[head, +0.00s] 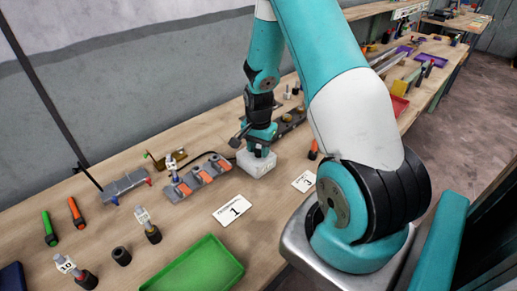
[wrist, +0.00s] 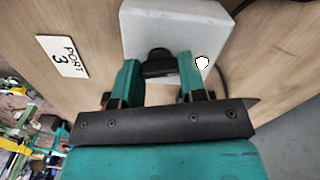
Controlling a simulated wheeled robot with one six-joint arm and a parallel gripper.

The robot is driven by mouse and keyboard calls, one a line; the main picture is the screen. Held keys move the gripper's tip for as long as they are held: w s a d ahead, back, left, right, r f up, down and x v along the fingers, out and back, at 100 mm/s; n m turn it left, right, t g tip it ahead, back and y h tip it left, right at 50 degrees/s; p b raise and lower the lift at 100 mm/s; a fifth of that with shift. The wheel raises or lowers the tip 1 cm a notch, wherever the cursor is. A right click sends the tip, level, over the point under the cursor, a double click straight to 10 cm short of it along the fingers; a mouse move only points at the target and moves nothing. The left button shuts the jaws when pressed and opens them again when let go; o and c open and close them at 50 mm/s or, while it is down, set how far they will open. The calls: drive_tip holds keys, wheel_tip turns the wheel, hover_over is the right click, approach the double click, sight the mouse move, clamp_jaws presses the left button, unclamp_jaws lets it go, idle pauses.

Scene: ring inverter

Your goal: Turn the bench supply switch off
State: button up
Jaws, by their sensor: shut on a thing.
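The bench supply is a pale grey box (head: 257,164) on the workbench, below my gripper (head: 261,143) in the head view. In the wrist view the box (wrist: 175,25) fills the top middle. A black switch knob (wrist: 157,62) stands on its face, between the two teal fingers of my gripper (wrist: 157,72). The gripper is shut on this knob. A small white mark with a dark outline (wrist: 203,62) shows by the right finger. The fingers partly hide the knob, and its on or off position cannot be told.
A card marked 1 (head: 233,210) and a card marked 3 (head: 304,181) lie on the bench. A grey and orange fixture (head: 199,176) is left of the box. A green tray (head: 199,268) is at the front. Dark fixtures (head: 290,122) stand behind the box.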

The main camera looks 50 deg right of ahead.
sight(258, 149)
drive_tip(key=n+b, duration=0.1)
drive_tip(key=n, duration=1)
drive_tip(key=shift+n, duration=1.8)
drive_tip(key=o, duration=0.9)
drive_tip(key=shift+r, duration=0.15)
wheel_tip(258, 149, up, 17)
drive_tip(key=shift+r+b, duration=0.1)
drive_tip(key=shift+b, duration=1.05)
